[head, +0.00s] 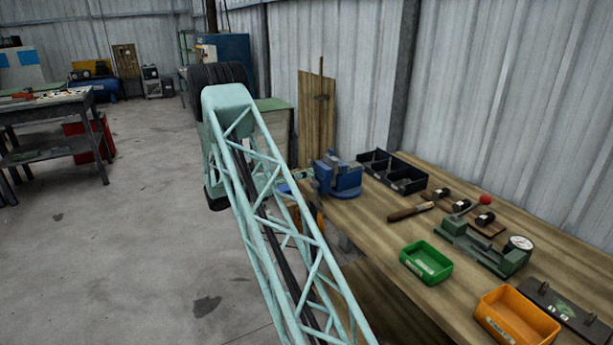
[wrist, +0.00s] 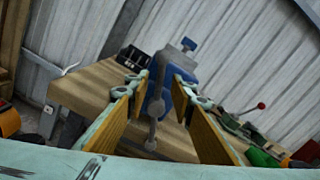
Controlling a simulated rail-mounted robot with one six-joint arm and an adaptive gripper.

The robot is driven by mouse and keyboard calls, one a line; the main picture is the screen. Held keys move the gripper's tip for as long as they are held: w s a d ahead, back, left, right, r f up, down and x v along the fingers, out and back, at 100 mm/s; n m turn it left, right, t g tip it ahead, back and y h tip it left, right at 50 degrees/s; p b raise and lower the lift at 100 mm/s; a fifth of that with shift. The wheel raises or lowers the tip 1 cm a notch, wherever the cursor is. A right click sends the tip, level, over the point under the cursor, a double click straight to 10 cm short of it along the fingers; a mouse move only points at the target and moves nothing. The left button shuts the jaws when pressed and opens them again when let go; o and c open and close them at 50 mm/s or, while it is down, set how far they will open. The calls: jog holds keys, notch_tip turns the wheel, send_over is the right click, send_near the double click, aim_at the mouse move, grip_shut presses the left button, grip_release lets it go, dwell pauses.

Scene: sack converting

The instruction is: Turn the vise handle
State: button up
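No contact is visible. In the head view my arm hides most of the gripper and the handle.
The bench (head: 376,222) carries a black divided bin (head: 393,171) behind the vise, a green tray (head: 426,262), an orange tray (head: 517,317) and a green fixture with a red-knobbed lever (head: 484,247). A corrugated wall stands behind. Open floor (head: 150,220) lies left.

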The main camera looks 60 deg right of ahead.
jog(key=shift+s+d, duration=0.3)
jog(key=shift+d, duration=0.3)
jog(key=shift+c, duration=0.4)
grip_shut()
